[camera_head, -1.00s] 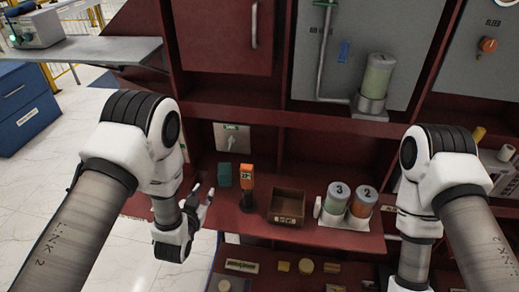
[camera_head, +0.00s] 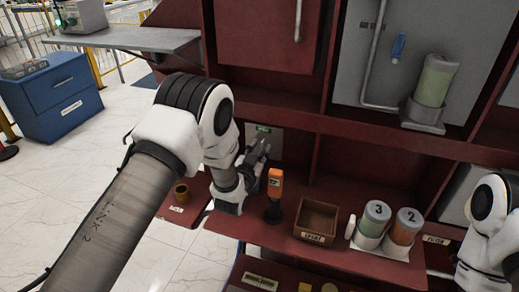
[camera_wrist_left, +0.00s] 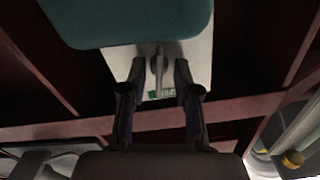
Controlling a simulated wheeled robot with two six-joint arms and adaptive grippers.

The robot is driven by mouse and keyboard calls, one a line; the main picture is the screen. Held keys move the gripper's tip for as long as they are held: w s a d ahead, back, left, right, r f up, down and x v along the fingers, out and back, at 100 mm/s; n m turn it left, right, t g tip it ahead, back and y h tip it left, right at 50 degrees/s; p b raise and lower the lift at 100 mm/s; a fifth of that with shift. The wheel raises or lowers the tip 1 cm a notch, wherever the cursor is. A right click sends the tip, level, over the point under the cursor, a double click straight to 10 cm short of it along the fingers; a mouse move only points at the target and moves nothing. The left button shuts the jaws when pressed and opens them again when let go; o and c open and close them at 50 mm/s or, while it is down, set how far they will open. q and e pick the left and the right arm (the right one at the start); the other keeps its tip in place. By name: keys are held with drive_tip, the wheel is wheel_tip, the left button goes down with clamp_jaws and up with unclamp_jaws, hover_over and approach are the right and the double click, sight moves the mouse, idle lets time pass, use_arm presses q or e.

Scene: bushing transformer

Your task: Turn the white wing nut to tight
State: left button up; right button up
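The white wing nut (camera_wrist_left: 158,66) shows in the left wrist view as a pale, narrow piece on a light plate (camera_wrist_left: 120,62) with a green label. In the head view the plate (camera_head: 277,143) is on the red cabinet's back wall, and my left gripper hides the nut. My left gripper (camera_head: 262,145) is open and reaches toward the plate. In the left wrist view its two fingers (camera_wrist_left: 159,72) lie on either side of the nut, with a gap on each side. I cannot tell how far the fingertips are from it. My right gripper is out of view.
A teal block (camera_wrist_left: 130,15) is close by in the left wrist view. On the shelf, an orange-topped tool (camera_head: 275,185), an open brown box (camera_head: 317,219) and canisters marked 3 (camera_head: 373,218) and 2 (camera_head: 405,226) stand to the right of my left gripper.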

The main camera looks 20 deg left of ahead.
use_arm(q)
clamp_jaws()
drive_tip(key=shift+f, duration=0.1)
drive_tip(key=m+b, duration=0.2)
drive_tip(key=m, duration=0.1)
drive_tip(key=shift+f+m, duration=0.1)
drive_tip(key=shift+m, duration=0.2)
drive_tip(key=m+b, duration=0.1)
drive_tip(key=m, duration=0.2)
drive_tip(key=shift+m, duration=0.3)
drive_tip(key=m+b, duration=0.2)
drive_tip(key=m, duration=0.2)
drive_tip(key=shift+m, duration=0.3)
drive_tip(key=shift+m+b, duration=0.7)
drive_tip(key=shift+m, duration=1)
